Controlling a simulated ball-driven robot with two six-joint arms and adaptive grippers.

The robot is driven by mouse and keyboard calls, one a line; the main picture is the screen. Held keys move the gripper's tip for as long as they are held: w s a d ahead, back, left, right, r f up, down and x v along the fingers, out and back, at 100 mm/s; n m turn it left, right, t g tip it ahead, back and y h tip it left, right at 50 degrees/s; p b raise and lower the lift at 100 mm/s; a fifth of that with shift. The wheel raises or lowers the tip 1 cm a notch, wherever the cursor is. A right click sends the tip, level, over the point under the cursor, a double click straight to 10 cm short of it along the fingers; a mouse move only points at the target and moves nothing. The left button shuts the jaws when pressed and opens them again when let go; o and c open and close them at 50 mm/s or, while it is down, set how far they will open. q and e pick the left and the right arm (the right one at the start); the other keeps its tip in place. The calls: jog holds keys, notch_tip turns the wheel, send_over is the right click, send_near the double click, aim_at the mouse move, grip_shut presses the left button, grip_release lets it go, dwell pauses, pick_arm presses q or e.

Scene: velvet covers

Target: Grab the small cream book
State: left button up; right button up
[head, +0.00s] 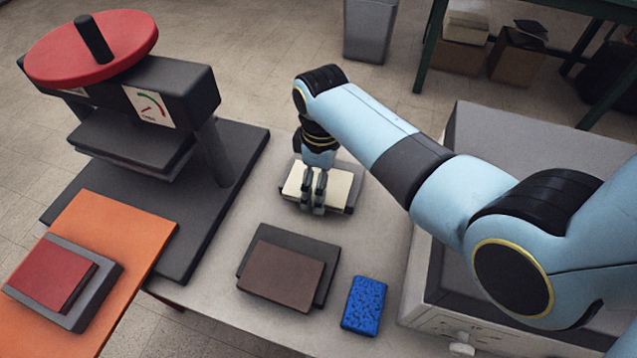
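The small cream book (340,184) lies on a larger dark grey book (350,207) at the far middle of the light table. My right arm reaches in from the right, and its gripper (313,208) points down at the cream book. The two fingers look close together and hide part of the book's middle and near edge. I cannot tell whether they touch the book or grip it. My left gripper is not in view.
A press with a red wheel (110,48) stands left. A brown book (280,275) on a dark one and a blue block (363,305) lie nearer. A red book (52,274) on a grey one rests on an orange board (120,235). A grey box (530,140) stands right.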

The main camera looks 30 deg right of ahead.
jog(key=c, duration=0.9)
